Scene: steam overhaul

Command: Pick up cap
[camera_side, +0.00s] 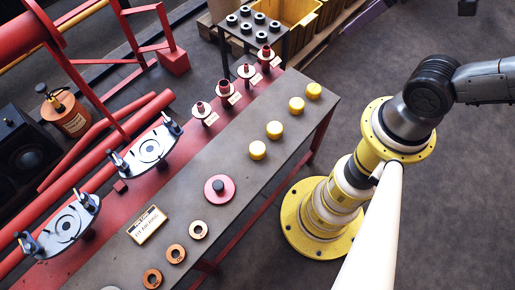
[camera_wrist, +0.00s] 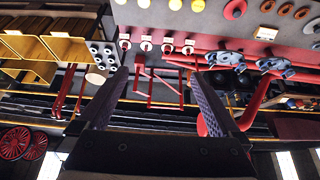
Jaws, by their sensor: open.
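Several round yellow caps stand in a slanting row on the right part of the dark bench in the side view: the nearest cap (camera_side: 257,150), a second cap (camera_side: 274,130), a third cap (camera_side: 297,104) and the farthest cap (camera_side: 314,90). In the wrist view, yellow caps show at the top edge, one of them a cap (camera_wrist: 198,6) partly cut off. My gripper (camera_wrist: 157,76) has its two dark fingers spread wide apart with nothing between them. It is well away from the caps. The gripper's fingers cannot be made out in the side view.
On the bench (camera_side: 225,150) are a red disc with a dark knob (camera_side: 219,187), copper rings (camera_side: 176,253) and a sign (camera_side: 147,225). Flanged fittings (camera_side: 227,90) line the back edge. Grey plates (camera_side: 150,148) and red pipes (camera_side: 110,140) stand behind. A small table (camera_side: 252,38) holds black rings.

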